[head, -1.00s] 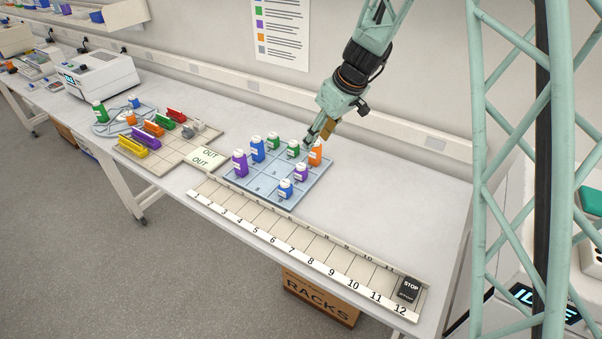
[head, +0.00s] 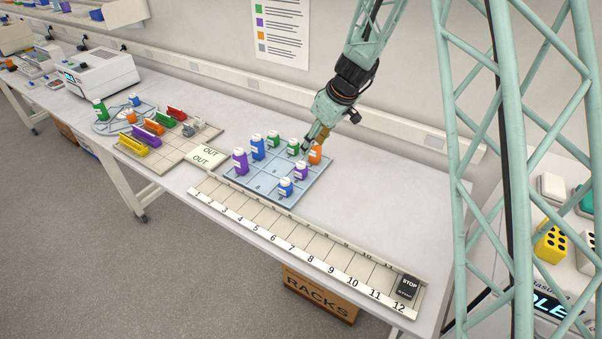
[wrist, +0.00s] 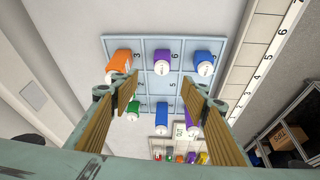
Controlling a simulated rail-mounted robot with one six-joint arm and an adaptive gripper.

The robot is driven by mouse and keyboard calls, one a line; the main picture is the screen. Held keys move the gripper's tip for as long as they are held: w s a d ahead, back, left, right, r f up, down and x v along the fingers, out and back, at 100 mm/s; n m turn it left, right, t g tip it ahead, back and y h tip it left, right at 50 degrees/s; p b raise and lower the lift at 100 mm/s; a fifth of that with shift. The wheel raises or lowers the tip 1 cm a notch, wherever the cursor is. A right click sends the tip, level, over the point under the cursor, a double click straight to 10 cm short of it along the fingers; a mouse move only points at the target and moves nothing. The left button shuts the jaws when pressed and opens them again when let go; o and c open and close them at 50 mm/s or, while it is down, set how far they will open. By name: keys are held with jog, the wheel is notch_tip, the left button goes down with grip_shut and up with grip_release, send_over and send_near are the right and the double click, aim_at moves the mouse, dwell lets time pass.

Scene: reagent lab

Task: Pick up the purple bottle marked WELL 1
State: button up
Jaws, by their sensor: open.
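Two purple bottles stand upright on the blue gridded tray (head: 262,194). One purple bottle (head: 240,163) is at the tray's left corner, and it shows low in the wrist view (wrist: 191,120), close by the right finger. The other purple bottle (head: 301,171) is on the right side and shows at the top of the wrist view (wrist: 165,63). Their labels are too small to read, so I cannot tell which says WELL 1. My gripper (head: 307,149) is open and empty over the tray's back right part, near the green and orange bottles. Its fingers spread wide in the wrist view (wrist: 158,90).
An orange bottle (head: 315,155), green bottles (head: 293,146) and blue bottles (head: 286,187) share the tray. A numbered rack (head: 290,246) runs along the front edge. An OUT board with coloured holders (head: 155,126) is left. The bench right of the tray is clear.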

aim_at(301, 163)
jog(key=shift+x, duration=4.2)
jog(key=shift+p, duration=0.3)
jog(key=shift+p+x, duration=0.4)
jog(key=shift+x, duration=2.2)
jog(key=shift+s+a, duration=0.15)
jog(key=shift+c, duration=0.5)
jog(key=c, duration=0.9)
jog(key=shift+r, duration=0.2)
